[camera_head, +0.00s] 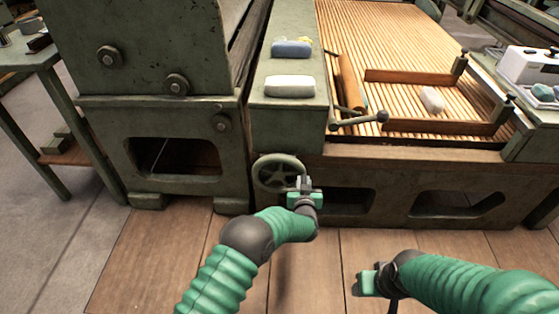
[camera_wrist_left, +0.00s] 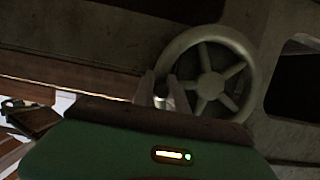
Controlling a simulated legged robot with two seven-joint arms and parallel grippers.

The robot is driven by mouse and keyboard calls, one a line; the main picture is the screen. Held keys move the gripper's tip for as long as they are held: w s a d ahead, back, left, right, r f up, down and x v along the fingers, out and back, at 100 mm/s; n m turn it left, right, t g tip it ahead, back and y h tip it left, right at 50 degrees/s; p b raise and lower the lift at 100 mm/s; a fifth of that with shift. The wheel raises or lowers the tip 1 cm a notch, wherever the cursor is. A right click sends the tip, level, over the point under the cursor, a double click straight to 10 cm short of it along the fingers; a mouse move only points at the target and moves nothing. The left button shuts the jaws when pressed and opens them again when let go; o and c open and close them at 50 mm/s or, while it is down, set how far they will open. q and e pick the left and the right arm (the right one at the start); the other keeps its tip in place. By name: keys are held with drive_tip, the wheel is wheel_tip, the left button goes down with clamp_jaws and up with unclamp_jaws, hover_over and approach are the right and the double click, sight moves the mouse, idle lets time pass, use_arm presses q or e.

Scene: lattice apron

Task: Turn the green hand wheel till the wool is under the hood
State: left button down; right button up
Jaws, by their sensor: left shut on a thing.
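The green hand wheel (camera_head: 279,173) stands upright on the front of the machine, low and left of the lattice bed. My left gripper (camera_head: 304,184) is at the wheel's right side in the head view. In the left wrist view the wheel (camera_wrist_left: 211,75) shows spoked, and my left gripper (camera_wrist_left: 163,92) is shut at its rim or handle; the exact grip is partly hidden. The white wool tuft (camera_head: 432,99) lies on the wooden lattice (camera_head: 400,40) between two brown side boards. My right gripper (camera_head: 368,281) is low, away from the wheel; its fingers are unclear.
A green ledge (camera_head: 262,118) left of the lattice carries a pale block (camera_head: 290,86) and a blue-grey block (camera_head: 291,48). A lever with a ball end (camera_head: 382,116) sticks out over the lattice's front edge. A white box (camera_head: 530,66) stands at right. The wooden floor in front is clear.

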sight(278, 181)
use_arm(q)
wheel_tip(278, 181, down, 3)
drive_tip(key=shift+d+r+b, duration=0.1)
drive_tip(key=shift+r+b, duration=0.1)
drive_tip(key=shift+b, duration=0.1)
use_arm(e)
drive_tip(key=shift+x, duration=0.85)
drive_tip(key=shift+s, duration=0.15)
use_arm(q)
drive_tip(key=f+b, duration=0.1)
drive_tip(key=a+f+b, duration=0.1)
drive_tip(key=f, duration=0.1)
drive_tip(key=shift+a+f, duration=0.15)
drive_tip(key=shift+f, duration=0.15)
use_arm(e)
drive_tip(key=shift+s+x, duration=0.2)
drive_tip(key=shift+x, duration=0.8)
use_arm(q)
drive_tip(key=a+f+b, duration=0.1)
drive_tip(key=a+f, duration=0.1)
drive_tip(key=shift+a+f, duration=0.25)
drive_tip(key=shift+a, duration=0.15)
use_arm(e)
drive_tip(key=shift+f, duration=0.6)
